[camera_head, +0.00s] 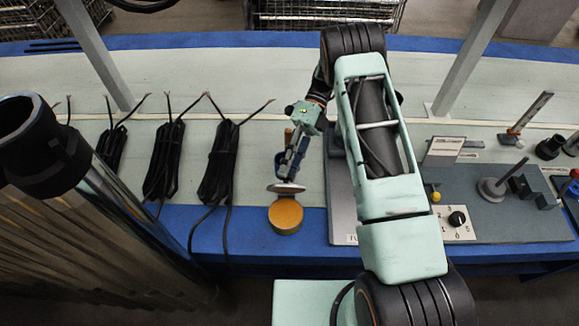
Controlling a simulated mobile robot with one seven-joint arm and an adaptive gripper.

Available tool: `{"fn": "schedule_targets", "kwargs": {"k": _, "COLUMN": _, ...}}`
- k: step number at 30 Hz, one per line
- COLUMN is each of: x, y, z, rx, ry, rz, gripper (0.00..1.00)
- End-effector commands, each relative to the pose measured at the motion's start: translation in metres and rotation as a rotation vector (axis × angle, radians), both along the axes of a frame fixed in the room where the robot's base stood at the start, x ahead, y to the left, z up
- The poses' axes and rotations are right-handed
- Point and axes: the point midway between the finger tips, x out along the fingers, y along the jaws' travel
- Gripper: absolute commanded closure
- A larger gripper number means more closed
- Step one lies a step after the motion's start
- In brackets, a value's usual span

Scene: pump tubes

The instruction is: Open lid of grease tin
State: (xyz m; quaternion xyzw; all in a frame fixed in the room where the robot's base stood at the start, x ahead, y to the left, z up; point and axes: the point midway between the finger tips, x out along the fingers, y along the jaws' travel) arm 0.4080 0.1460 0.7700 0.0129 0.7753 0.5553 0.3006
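The round grease tin (285,216) stands near the front edge of the bench, on the blue border. Its amber top face is in view and uncovered. A thin grey disc, the lid (286,188), shows just behind the tin, at the tips of my gripper (288,178). My gripper reaches down from behind the tin, and its fingertips meet or overlap the lid. The view is too small to tell whether the fingers are closed on the lid, or whether the lid touches the tin's rim.
Black cable bundles (218,164) lie to the left of the tin. A grey fixture board (490,215) with a knob box (453,221) and posts is to the right. A dark upright tube (38,150) stands at far left. Metal posts (97,55) rise from the bench.

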Motion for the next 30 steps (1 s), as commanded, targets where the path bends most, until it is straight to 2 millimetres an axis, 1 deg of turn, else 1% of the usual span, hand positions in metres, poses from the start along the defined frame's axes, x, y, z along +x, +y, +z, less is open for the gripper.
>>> {"fn": "schedule_targets", "kwargs": {"k": 1, "x": 0.000, "y": 0.000, "z": 0.000, "rx": 0.000, "ry": 0.000, "rz": 0.000, "gripper": 0.66}}
{"fn": "schedule_targets", "kwargs": {"k": 3, "x": 0.000, "y": 0.000, "z": 0.000, "rx": 0.000, "ry": 0.000, "rz": 0.000, "gripper": 0.60}}
{"fn": "schedule_targets", "kwargs": {"k": 11, "x": 0.000, "y": 0.000, "z": 0.000, "rx": 0.000, "ry": 0.000, "rz": 0.000, "gripper": 0.60}}
{"fn": "schedule_targets", "kwargs": {"k": 14, "x": 0.004, "y": -0.001, "z": 0.001, "rx": 0.001, "ry": -0.002, "rz": 0.000, "gripper": 0.60}}
{"fn": "schedule_targets", "kwargs": {"k": 17, "x": 0.011, "y": -0.004, "z": 0.005, "rx": 0.001, "ry": -0.002, "rz": 0.000, "gripper": 0.60}}
{"fn": "schedule_targets", "kwargs": {"k": 24, "x": 0.038, "y": -0.016, "z": 0.020, "rx": 0.001, "ry": -0.003, "rz": 0.000, "gripper": 0.60}}
{"fn": "schedule_targets", "kwargs": {"k": 30, "x": 0.054, "y": -0.023, "z": 0.029, "rx": 0.001, "ry": -0.002, "rz": 0.000, "gripper": 0.60}}
